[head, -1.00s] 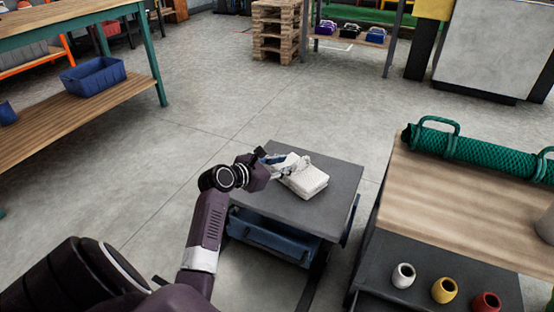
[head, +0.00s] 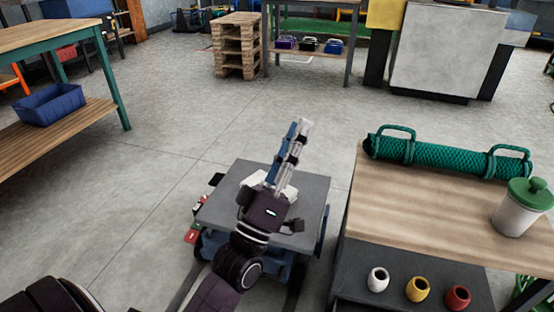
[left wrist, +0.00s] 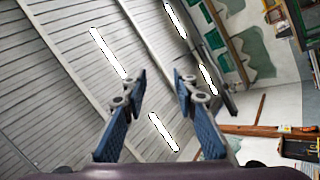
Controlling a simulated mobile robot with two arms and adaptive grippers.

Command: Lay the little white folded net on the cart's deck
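The white folded net (head: 254,181) lies on the grey deck of the cart (head: 303,191), partly hidden behind my left gripper. My left gripper (head: 298,126) points upward in front of the deck and is clear of the net. In the left wrist view its two blue-padded fingers (left wrist: 160,78) stand apart with nothing between them. My right gripper is in neither view.
A wooden-topped table (head: 400,215) stands right of the cart, with a green net roll (head: 445,158), a green-lidded container (head: 518,212) and small pots on its lower shelf. A workbench (head: 60,37) with a blue bin (head: 50,103) is at left. Floor behind the cart is clear.

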